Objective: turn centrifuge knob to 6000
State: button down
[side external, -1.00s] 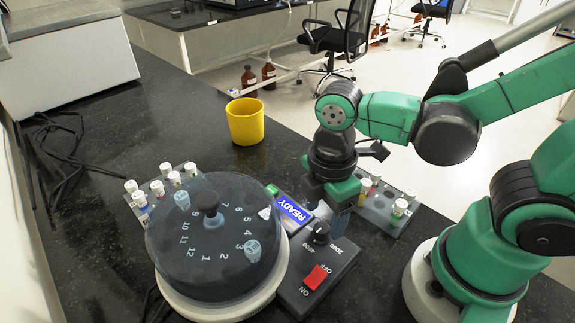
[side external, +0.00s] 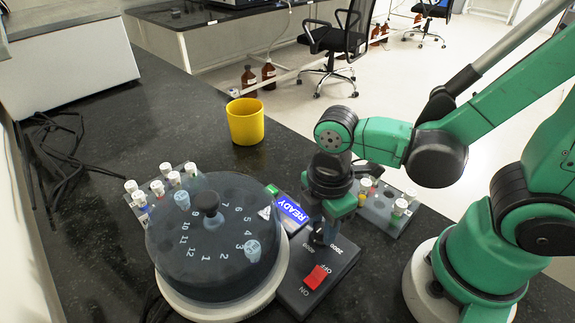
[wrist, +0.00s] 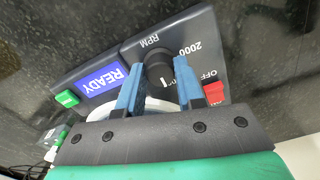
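The black centrifuge knob (wrist: 158,68) sits on the dark control panel (wrist: 205,65) near the printed RPM and 2000 marks. In the wrist view my gripper (wrist: 159,65) has its two blue fingers apart, one on each side of the knob. I cannot tell whether they touch it. In the side view my gripper (side external: 322,235) points down at the panel and mostly hides the knob. The number the knob points to cannot be read. The centrifuge (side external: 215,235), with its numbered dark rotor, stands left of the panel. The blue display (side external: 291,209) reads READY.
A red ON/OFF switch (side external: 317,277) lies close in front of the knob. A green button (side external: 271,190) is beside the display. Tube racks stand behind the centrifuge (side external: 160,190) and right of my gripper (side external: 385,210). A yellow cup (side external: 245,121) stands farther back.

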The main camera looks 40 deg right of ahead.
jog(key=shift+m, duration=0.4)
jog(key=m, duration=0.8)
jog(key=shift+m, duration=0.3)
jog(key=m, duration=0.4)
jog(key=shift+a+m, duration=0.1)
jog(key=shift+m, duration=2.1)
jog(key=c, duration=0.5)
grip_release()
jog(key=shift+c, duration=0.2)
